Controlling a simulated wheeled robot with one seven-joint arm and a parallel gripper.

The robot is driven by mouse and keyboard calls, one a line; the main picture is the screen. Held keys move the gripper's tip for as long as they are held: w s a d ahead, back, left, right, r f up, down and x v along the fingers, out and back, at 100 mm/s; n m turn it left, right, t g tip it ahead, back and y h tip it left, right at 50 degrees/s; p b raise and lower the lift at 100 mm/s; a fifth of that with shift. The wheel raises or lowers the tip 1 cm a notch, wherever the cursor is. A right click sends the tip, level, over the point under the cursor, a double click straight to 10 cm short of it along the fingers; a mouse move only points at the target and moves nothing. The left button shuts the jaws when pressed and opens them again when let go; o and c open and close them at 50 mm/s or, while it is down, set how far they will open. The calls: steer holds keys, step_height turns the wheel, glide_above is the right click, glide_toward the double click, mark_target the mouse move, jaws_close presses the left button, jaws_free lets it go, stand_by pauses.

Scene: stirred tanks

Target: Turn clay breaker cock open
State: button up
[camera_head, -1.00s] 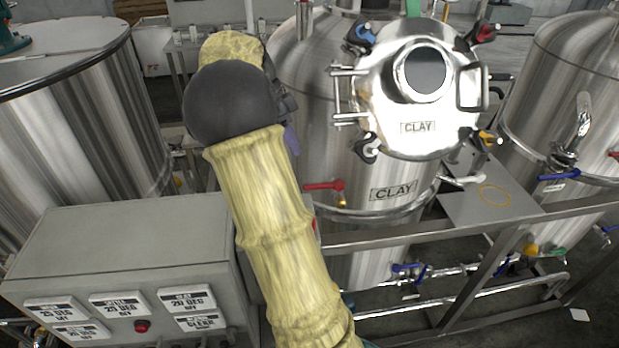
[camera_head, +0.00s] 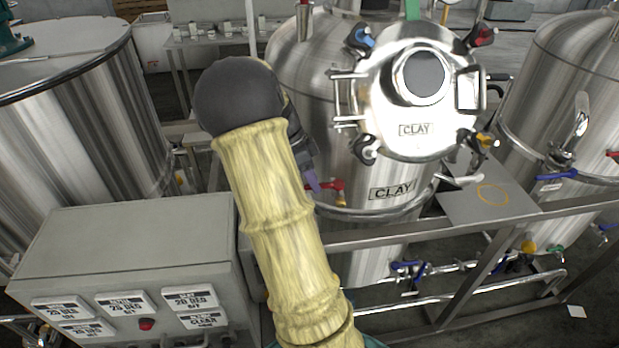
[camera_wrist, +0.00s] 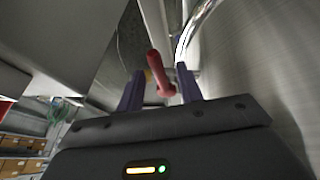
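The tank labelled CLAY (camera_head: 378,228) stands at the centre of the head view, its round lid raised. A cock with a red lever (camera_head: 332,185) sits on its front left side; no label on the cock is readable. My gripper (camera_wrist: 160,69) is open, and the red lever (camera_wrist: 157,72) shows between its two purple fingers in the wrist view. I cannot tell whether either finger touches it. In the head view a purple fingertip overlaps the lever's left end, and my arm hides most of the gripper.
A steel frame rail (camera_head: 400,236) runs below the cock. Blue-handled valves (camera_head: 408,270) sit lower down. A grey control box (camera_head: 130,245) stands at left front, close to my arm. Another steel tank (camera_head: 570,100) is at right.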

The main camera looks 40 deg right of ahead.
jaws_close()
steer(key=shift+a, duration=0.2)
steer(key=shift+d, duration=0.2)
steer(key=shift+a, duration=0.1)
